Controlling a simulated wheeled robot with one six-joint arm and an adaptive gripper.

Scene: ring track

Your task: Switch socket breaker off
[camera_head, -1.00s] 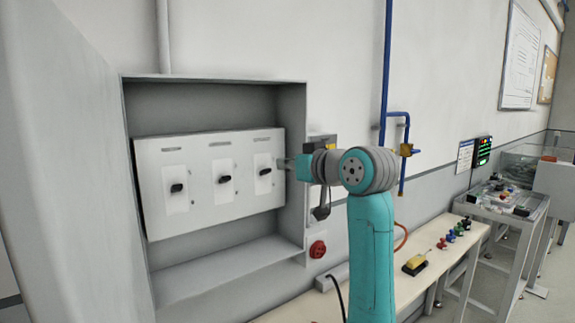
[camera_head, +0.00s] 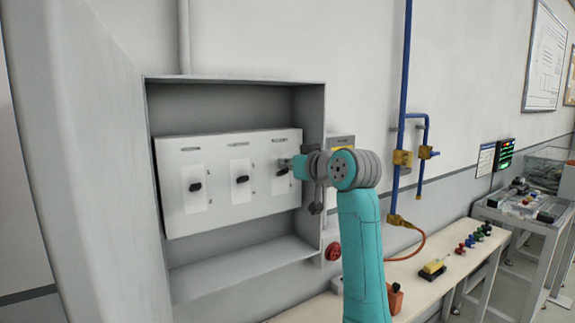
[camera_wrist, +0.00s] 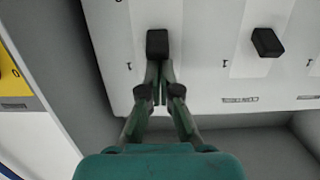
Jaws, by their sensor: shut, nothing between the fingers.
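An open grey cabinet holds a white breaker panel (camera_head: 220,215) with three black switch knobs in a row: left (camera_head: 195,187), middle (camera_head: 242,179) and right (camera_head: 283,172). The labels above them are too small to read, so I cannot tell which is the socket breaker. My gripper (camera_head: 284,163) is at the right knob, its fingertips partly covering the plate there. In the wrist view my gripper (camera_wrist: 161,90) is shut and empty, its tips just below the right knob (camera_wrist: 157,43) in the picture. Contact cannot be told. The middle knob (camera_wrist: 267,42) stands to the right there.
The cabinet's right side wall (camera_head: 315,140) stands close beside my gripper. The big open door (camera_head: 85,170) fills the left. A red round socket or knob (camera_head: 333,251), blue pipe (camera_head: 404,90) and a bench (camera_head: 425,280) with small items lie to the right.

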